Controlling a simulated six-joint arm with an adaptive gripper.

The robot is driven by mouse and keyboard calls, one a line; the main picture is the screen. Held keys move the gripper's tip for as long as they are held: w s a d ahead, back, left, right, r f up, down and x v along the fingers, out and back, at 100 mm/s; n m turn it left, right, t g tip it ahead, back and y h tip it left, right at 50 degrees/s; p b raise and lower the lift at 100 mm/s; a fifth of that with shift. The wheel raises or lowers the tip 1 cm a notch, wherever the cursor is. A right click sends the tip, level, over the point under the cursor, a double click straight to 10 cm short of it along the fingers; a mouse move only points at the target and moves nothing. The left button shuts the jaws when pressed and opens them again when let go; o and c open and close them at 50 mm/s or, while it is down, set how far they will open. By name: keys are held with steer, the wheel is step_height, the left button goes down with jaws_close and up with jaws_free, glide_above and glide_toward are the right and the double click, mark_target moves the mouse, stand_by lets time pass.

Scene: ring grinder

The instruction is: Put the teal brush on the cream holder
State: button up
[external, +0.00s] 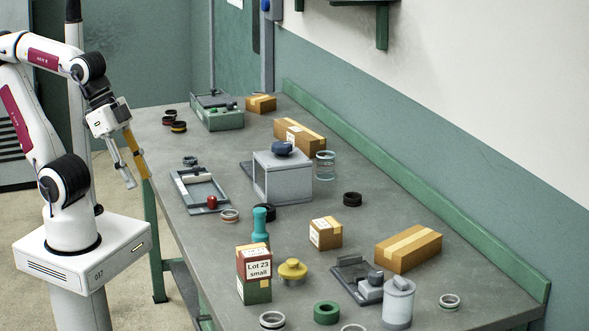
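The teal brush (261,224) stands upright on the table behind the stacked red and green boxes, which hide its lower part. It has a rounded top. My gripper (139,182) hangs off the left edge of the table, pointing down, well apart from the brush. Its two long fingers, one grey and one orange-yellow, stand apart with nothing seen between them.
The red box (254,262) sits on a green box (257,291) near the brush. A grey housing (283,178) stands farther back. Table space is clear left of the boxes.

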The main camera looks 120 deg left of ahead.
steer(key=shift+s+d+f+m, duration=0.15)
steer(key=shift+s+d+f, duration=0.05)
steer(key=shift+s, duration=0.25)
steer(key=shift+s+d+f+m, duration=0.15)
steer(key=shift+s+f, duration=0.05)
steer(key=shift+s, duration=0.25)
stand_by(0.8)
